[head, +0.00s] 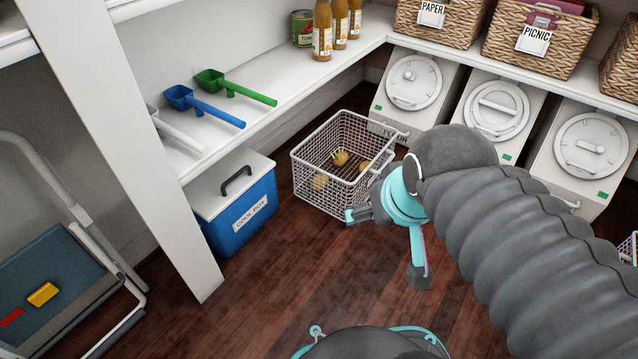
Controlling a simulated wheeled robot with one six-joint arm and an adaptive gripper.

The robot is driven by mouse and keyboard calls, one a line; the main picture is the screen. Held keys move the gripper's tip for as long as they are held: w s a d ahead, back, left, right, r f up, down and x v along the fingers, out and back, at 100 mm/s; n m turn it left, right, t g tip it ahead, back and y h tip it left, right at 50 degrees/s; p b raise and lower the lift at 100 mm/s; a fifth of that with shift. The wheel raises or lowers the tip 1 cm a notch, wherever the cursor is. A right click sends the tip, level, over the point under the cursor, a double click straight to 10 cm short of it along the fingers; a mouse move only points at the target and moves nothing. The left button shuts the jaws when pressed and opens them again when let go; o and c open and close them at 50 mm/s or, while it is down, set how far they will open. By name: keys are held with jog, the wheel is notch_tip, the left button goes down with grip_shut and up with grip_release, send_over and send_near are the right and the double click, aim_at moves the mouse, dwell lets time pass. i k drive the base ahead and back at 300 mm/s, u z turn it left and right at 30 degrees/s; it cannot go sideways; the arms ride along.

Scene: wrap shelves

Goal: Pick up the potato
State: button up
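A wire basket (311,155) stands on the floor below the shelf. In it lie a tan-yellow potato with green sprouts (340,158), a second potato (320,181) seen through the front mesh, and a third (365,166) near the right side, partly behind the wires. My gripper (386,247) is at the front right of the basket, outside it. Its teal and grey fingers are spread wide apart, with nothing seen between them. I cannot tell its exact height above the floor.
A blue cool box (246,216) stands left of the basket. White bins (412,86) stand behind and to the right. The shelf (290,80) with scoops, bottles and a can overhangs the back. A white post (122,130) stands at left. Wooden floor (270,290) in front is clear.

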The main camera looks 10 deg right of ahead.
aim_at(340, 158)
jog(key=z, duration=0.05)
jog(key=i, duration=0.8)
jog(key=z, duration=0.25)
jog(key=k, duration=0.9)
jog(key=z, duration=0.45)
jog(key=i, duration=1.25)
jog(key=u, duration=0.35)
